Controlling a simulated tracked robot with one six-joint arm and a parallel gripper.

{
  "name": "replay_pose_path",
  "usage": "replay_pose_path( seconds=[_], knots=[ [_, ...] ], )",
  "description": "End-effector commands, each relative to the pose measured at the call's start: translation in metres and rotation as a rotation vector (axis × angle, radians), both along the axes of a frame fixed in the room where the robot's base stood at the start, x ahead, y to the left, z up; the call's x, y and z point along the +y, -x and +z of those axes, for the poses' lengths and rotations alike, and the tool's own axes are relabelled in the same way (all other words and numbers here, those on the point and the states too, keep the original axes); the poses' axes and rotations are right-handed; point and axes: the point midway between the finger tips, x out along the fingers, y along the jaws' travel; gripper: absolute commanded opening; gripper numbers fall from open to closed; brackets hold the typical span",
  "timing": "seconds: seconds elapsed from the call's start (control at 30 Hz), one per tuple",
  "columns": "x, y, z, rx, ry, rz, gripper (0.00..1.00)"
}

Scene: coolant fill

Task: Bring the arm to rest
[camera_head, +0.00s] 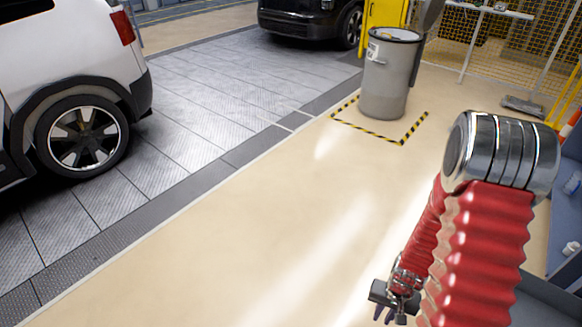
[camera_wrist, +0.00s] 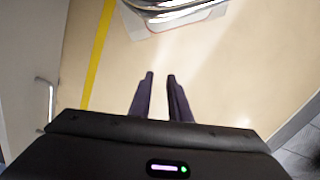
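My arm, in a red ribbed sleeve with a metal joint, is folded at the right of the head view. My gripper (camera_head: 388,312) hangs low at the end of it, over the pale floor. In the wrist view its two dark fingers (camera_wrist: 161,76) stand apart with a narrow gap. Only bare floor shows between them, and they hold nothing.
A white car (camera_head: 60,50) stands at the left on grey plates, a dark car (camera_head: 310,15) behind. A grey bin (camera_head: 388,75) stands in a striped floor marking. A grey cabinet (camera_wrist: 30,75) and yellow line (camera_wrist: 97,55) show in the wrist view. The middle floor is clear.

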Motion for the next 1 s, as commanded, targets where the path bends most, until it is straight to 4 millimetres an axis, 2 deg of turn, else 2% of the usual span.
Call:
replay_pose_path(
  seconds=[0.03,0.37,1.0],
  knots=[
    [0.003,-0.003,0.013,-0.001,-0.005,0.010,0.17],
    [0.027,-0.004,0.085,0.024,-0.038,0.058,0.17],
    [0.064,0.018,0.215,0.012,-0.022,0.168,0.17]
  ],
)
